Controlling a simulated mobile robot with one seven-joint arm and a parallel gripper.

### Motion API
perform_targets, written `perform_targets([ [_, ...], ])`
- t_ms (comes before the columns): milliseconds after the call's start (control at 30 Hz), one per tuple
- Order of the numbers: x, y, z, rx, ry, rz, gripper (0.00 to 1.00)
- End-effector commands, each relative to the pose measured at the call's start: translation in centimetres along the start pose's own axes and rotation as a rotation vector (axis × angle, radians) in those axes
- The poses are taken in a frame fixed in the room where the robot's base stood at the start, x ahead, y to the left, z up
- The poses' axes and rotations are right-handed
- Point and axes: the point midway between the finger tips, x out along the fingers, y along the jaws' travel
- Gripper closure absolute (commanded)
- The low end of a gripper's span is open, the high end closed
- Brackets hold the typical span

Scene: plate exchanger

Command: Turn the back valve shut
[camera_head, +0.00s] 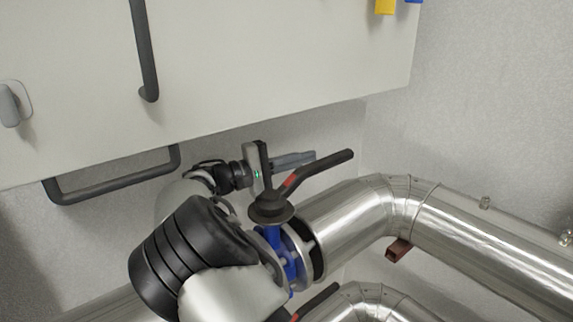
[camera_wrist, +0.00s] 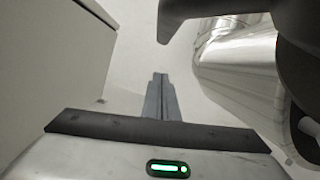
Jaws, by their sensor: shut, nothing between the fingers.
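The back valve has a blue body (camera_head: 275,245) on the upper silver pipe. Its black lever (camera_head: 325,170) has a red band and points to the upper right, roughly along the pipe. My gripper (camera_head: 310,157) is shut and empty, with its grey fingers just behind the lever on the wall side. In the wrist view, my closed fingers (camera_wrist: 160,78) point ahead, and the dark lever (camera_wrist: 215,18) crosses the top right, apart from them. My arm hides part of the valve body and pipe in the head view.
A second black lever with a red band (camera_head: 318,302) shows at the lower pipe (camera_head: 365,305). A white cabinet (camera_head: 250,60) with dark handles hangs above my gripper. The upper pipe (camera_head: 350,215) bends to the right. A pale wall (camera_head: 480,110) stands behind.

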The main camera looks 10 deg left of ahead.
Motion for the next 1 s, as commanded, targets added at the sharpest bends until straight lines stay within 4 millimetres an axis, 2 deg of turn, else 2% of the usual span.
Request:
perform_targets([
  [100, 2.6, -0.1, 0.1, 0.0, -0.004, -0.001, 1.0],
  [300, 2.9, 0.0, 2.7, 0.001, 0.0, -0.002, 1.0],
  [400, 3.1, 0.0, 3.4, -0.001, 0.001, -0.001, 1.0],
  [1000, 3.4, 0.0, 4.2, 0.0, -0.017, -0.004, 1.0],
])
